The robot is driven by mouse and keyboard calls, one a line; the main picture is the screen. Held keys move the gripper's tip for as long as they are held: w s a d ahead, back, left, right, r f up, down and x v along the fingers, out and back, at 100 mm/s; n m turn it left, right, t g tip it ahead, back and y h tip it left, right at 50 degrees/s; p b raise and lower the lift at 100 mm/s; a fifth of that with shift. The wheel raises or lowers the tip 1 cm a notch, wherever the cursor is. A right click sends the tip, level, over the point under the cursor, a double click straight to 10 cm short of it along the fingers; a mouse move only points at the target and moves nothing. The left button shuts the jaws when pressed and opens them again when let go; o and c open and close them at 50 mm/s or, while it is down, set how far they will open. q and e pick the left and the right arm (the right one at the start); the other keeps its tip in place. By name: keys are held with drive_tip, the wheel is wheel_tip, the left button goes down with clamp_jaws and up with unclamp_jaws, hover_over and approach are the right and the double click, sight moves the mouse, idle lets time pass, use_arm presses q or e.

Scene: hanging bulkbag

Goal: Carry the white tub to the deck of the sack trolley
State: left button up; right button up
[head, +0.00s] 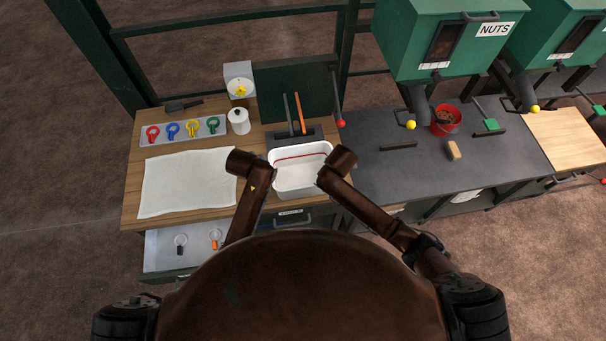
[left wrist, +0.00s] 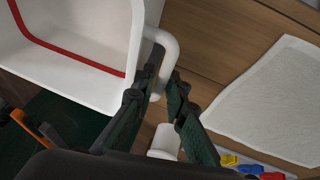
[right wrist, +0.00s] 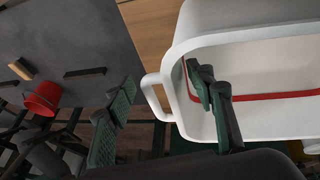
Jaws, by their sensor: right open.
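The white tub (head: 301,182) is an open box with a red stripe inside, upright at the right end of the wooden bench. Both grippers are at its opposite handles. In the left wrist view my left gripper (left wrist: 163,80) is closed around the bar of one white handle (left wrist: 171,45), a finger on each side. In the right wrist view my right gripper (right wrist: 163,86) is spread wide, one finger outside the other handle (right wrist: 150,92) and one over the tub's inside (right wrist: 250,115). I cannot make out the sack trolley in any view.
A white cloth (head: 187,182), a tray of coloured rings (head: 183,130) and a paper roll (head: 238,121) lie left of the tub. A dark rack with upright handles (head: 294,133) stands behind it. A dark worktop (head: 400,175) with a red bucket (head: 446,120) adjoins on the right.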

drive_tip(key=shift+d, duration=0.2)
drive_tip(key=c, duration=1.3)
drive_tip(key=shift+o, duration=0.2)
